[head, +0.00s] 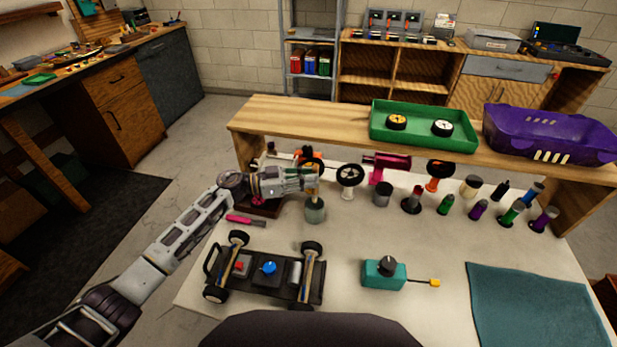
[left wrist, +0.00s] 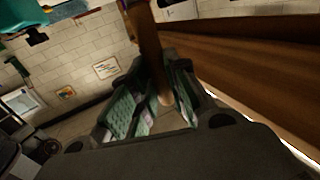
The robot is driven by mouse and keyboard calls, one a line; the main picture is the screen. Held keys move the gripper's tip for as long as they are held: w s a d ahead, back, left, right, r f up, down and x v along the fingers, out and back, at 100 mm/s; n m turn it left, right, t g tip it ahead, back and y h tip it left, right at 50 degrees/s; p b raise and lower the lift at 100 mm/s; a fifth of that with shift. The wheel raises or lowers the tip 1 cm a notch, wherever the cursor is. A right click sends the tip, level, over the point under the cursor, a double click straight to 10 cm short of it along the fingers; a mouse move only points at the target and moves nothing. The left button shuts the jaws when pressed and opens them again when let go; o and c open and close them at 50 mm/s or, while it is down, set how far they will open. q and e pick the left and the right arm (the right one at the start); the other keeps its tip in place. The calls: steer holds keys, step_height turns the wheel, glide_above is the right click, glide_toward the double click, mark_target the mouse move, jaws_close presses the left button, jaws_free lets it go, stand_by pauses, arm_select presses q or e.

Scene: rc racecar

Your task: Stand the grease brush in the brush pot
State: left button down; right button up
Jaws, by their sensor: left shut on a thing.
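My left gripper (head: 314,182) is shut on the grease brush, and its fingers are directly above a small grey-green pot (head: 315,212), which I take for the brush pot. In the left wrist view the brush's brown wooden handle (left wrist: 150,50) runs between the green finger pads (left wrist: 152,105). In the head view only a small tan part of the brush shows at the fingertips. I cannot tell whether its lower end is inside the pot or just above it. My right gripper is not in view.
A wooden shelf (head: 290,115) spans the back of the table, with a green tray (head: 420,140) and purple car body (head: 550,135) on it. Wheels, cups and coloured tools stand below. A car chassis (head: 262,285), teal box (head: 383,275) and pink-handled tool (head: 245,220) lie in front.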

arm_select(q)
steer(key=shift+f+b, duration=0.85)
steer(key=shift+f, duration=1.9)
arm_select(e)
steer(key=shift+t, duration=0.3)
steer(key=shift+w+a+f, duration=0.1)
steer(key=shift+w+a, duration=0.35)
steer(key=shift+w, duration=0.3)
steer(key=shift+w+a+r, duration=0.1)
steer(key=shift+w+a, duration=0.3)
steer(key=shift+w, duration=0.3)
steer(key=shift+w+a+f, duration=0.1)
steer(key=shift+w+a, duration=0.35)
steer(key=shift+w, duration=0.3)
arm_select(q)
steer(key=c, duration=1.3)
jaws_free()
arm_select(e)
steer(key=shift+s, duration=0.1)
arm_select(q)
steer(key=s+a, duration=0.2)
steer(key=a, duration=0.9)
steer(key=shift+s+a, duration=0.15)
steer(key=shift+a, duration=0.25)
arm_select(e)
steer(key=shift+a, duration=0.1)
